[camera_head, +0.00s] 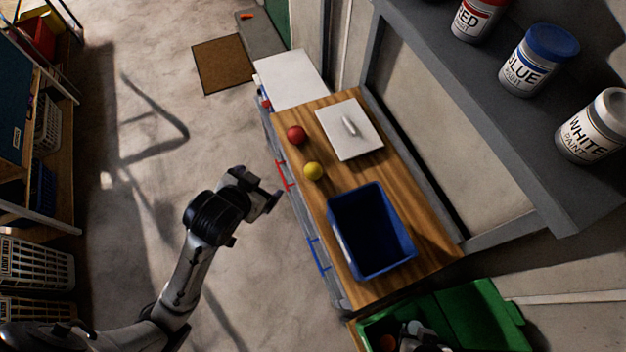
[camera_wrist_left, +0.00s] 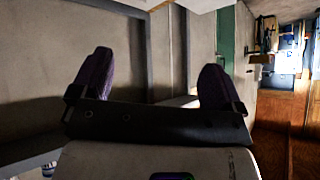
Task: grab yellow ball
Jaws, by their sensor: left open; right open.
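The yellow ball (camera_head: 313,171) rests on the wooden worktop (camera_head: 318,207), between a red ball and a blue bin. My left gripper (camera_head: 266,187) is open and empty, left of the worktop and a short way down-left of the yellow ball. Its two dark fingers stand wide apart with nothing between them in the left wrist view (camera_wrist_left: 155,85). The yellow ball does not show in that wrist view. My right gripper (camera_head: 418,338) shows only partly at the bottom edge, in front of the green container; its fingers are hard to make out.
A red ball (camera_head: 296,135) lies just beyond the yellow one. A white board (camera_head: 364,143) and a blue bin (camera_head: 341,238) take up the worktop's right and near parts. A green container (camera_head: 478,318) stands at the near end. Paint cans (camera_head: 538,62) stand on a shelf at right.

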